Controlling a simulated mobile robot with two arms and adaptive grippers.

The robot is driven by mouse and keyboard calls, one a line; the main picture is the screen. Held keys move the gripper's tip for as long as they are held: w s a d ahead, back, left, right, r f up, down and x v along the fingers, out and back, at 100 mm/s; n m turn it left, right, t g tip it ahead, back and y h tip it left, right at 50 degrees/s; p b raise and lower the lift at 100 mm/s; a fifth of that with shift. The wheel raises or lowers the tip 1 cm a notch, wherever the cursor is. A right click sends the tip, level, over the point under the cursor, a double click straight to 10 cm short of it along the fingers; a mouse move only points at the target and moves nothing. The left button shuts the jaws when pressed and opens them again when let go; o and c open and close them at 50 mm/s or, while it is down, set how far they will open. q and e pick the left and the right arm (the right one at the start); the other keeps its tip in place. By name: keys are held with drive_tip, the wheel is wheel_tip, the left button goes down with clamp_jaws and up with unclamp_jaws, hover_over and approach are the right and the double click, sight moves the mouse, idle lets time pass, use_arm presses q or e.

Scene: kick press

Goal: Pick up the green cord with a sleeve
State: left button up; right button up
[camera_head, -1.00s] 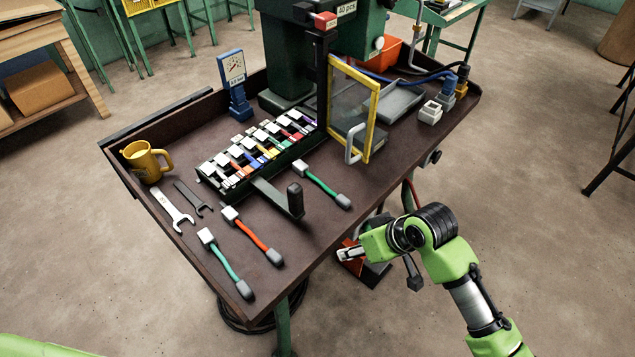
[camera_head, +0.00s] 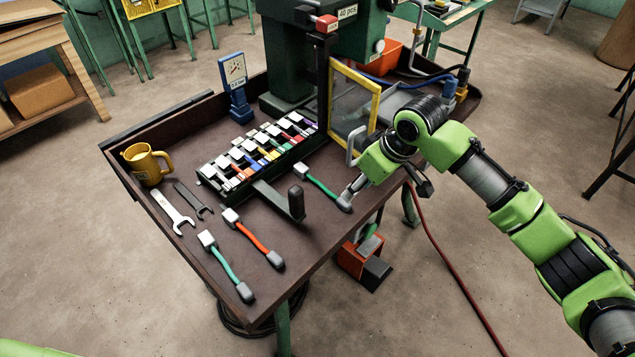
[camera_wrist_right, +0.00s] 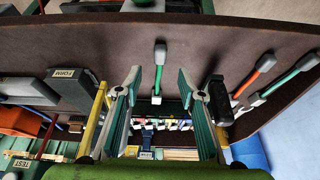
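A green cord (camera_head: 322,185) with a white block at one end and a dark grey sleeve at the other lies on the brown bench, right of the lever handle. A second green cord (camera_head: 225,262) with similar ends lies near the front left corner. My right gripper (camera_head: 352,190) is above the bench's front edge by the first cord's grey end, partly overlapping it. In the right wrist view my right gripper (camera_wrist_right: 158,80) is open, and the first cord (camera_wrist_right: 159,75) shows between its fingers, apparently beyond them. My left gripper is not in view.
A red cord (camera_head: 255,238) lies between the green ones. The black lever handle (camera_head: 296,202) rises left of the first cord. A rack of coloured clips (camera_head: 255,155) and a yellow-framed guard (camera_head: 360,105) stand behind. Wrenches (camera_head: 172,210) and a mug (camera_head: 146,163) are left.

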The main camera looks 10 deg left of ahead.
sight(342, 200)
drive_tip(key=x, duration=0.6)
drive_tip(key=p+x, duration=0.1)
drive_tip(key=x, duration=0.2)
drive_tip(key=shift+w+a+r, duration=0.2)
drive_tip(key=shift+a, duration=0.15)
clamp_jaws()
